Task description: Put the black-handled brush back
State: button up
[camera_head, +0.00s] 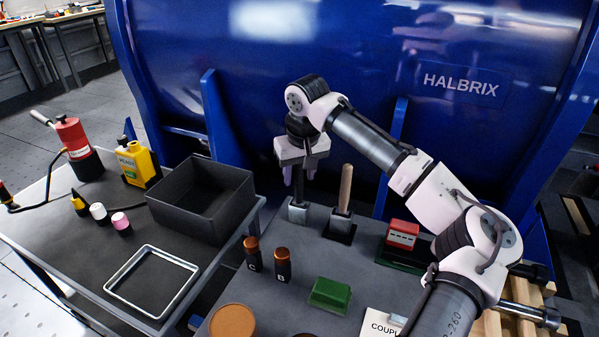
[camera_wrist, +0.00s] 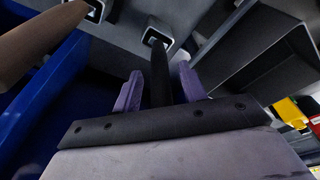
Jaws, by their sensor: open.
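The black-handled brush shows in the wrist view as a dark handle (camera_wrist: 160,75) running down into a grey square holder (camera_wrist: 157,33). In the head view this holder (camera_head: 298,213) stands on the grey bench, and the brush appears upright in it, its top hidden by my gripper. My gripper (camera_head: 297,182) points down over the holder. In the wrist view its purple fingers (camera_wrist: 160,90) are open, one on each side of the black handle. I cannot tell whether either finger touches it. The brush's lower end is hidden in the holder.
A wooden-handled tool (camera_head: 346,188) stands in a second holder (camera_head: 340,226) just to the right. A blue machine wall (camera_head: 300,90) rises close behind. An empty black bin (camera_head: 200,190) is at left. A red box (camera_head: 402,235), green block (camera_head: 330,294) and brown-capped bottles (camera_head: 283,266) are nearby.

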jog(key=shift+r, duration=0.15)
notch_tip(320, 180, up, 12)
jog(key=s+p, duration=0.1)
jog(key=s, duration=0.1)
jog(key=shift+d, duration=0.45)
